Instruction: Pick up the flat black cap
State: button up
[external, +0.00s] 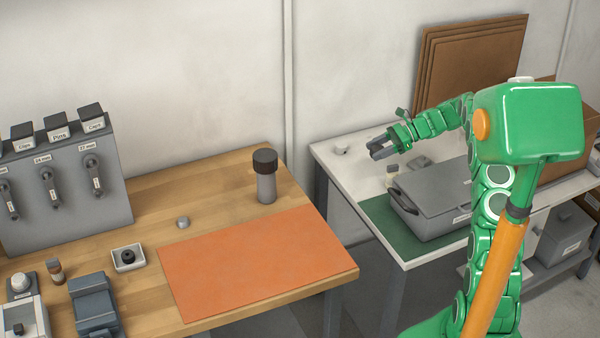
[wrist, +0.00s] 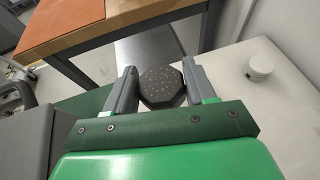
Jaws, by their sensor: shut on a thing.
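My gripper (external: 381,147) is over the back left part of the white table. In the wrist view my gripper (wrist: 161,78) has its two grey fingers on either side of a flat black cap (wrist: 162,88), shut on it. The cap is dark, many-sided and speckled with small light dots on its face. In the external view the cap is too small and hidden at the fingers to make out clearly. It appears held above the tabletop, though the exact height cannot be told.
A small white knob (external: 341,150) stands on the white table (external: 335,160), left of my gripper. A grey case (external: 432,200) sits on a green mat (external: 385,222) in front. A wooden table with an orange mat (external: 255,262) and a black-topped cylinder (external: 266,185) is left, across a gap.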

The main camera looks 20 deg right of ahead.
jog(key=s+a+r, duration=0.1)
jog(key=s+r, duration=0.2)
jog(key=s, duration=0.4)
jog(key=shift+s+r, duration=0.15)
